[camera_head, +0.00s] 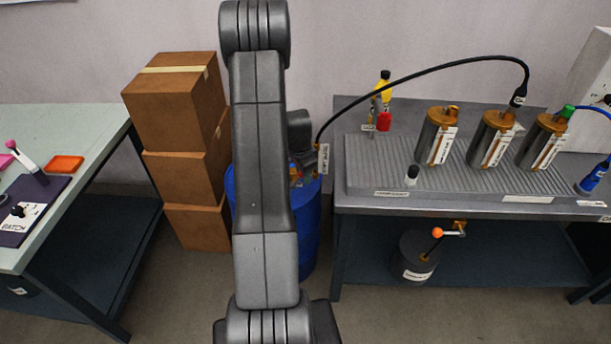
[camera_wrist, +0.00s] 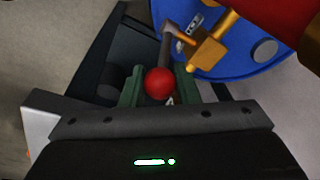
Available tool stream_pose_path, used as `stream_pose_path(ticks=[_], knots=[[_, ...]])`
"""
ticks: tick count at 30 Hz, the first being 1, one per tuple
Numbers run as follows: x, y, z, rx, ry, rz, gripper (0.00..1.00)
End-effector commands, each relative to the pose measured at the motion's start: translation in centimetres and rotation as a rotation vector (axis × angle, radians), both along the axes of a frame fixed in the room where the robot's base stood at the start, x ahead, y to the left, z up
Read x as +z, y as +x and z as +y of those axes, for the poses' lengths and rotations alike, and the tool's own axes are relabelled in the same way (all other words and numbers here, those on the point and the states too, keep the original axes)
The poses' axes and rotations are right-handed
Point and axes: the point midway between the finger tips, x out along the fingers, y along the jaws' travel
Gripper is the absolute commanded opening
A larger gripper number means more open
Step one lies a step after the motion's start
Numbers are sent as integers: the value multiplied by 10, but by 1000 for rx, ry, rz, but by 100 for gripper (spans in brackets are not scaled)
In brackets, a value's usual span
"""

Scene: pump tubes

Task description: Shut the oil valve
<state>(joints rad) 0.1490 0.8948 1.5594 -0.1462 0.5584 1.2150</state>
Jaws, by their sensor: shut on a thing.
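The oil drum is blue (camera_wrist: 240,58) and fills the upper right of the wrist view. In the head view the drum (camera_head: 306,230) stands behind my arm, partly covered. A brass valve body (camera_wrist: 208,53) sits over the drum. A grey lever (camera_wrist: 167,45) runs from it to a red ball knob (camera_wrist: 158,83). My gripper (camera_wrist: 159,92) is shut on the lever at the red knob, with a green finger on each side. My arm hides most of the valve in the head view, and the gripper cannot be made out clearly there.
Stacked cardboard boxes (camera_head: 178,100) stand left of the drum. The grey bench (camera_head: 365,203) at right holds several metal cylinders (camera_head: 436,137). A black hose (camera_head: 425,72) arches from the drum to a cylinder. Below is a dark can (camera_head: 412,258) with an orange-knobbed valve (camera_head: 438,232).

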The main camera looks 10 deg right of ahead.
Motion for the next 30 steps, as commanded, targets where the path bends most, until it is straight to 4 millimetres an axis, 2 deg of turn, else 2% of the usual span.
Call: stream_pose_path(ticks=[15,30], knots=[[1,7,19,2,-268,72,0],[8,8,24,1,-352,99,0]])
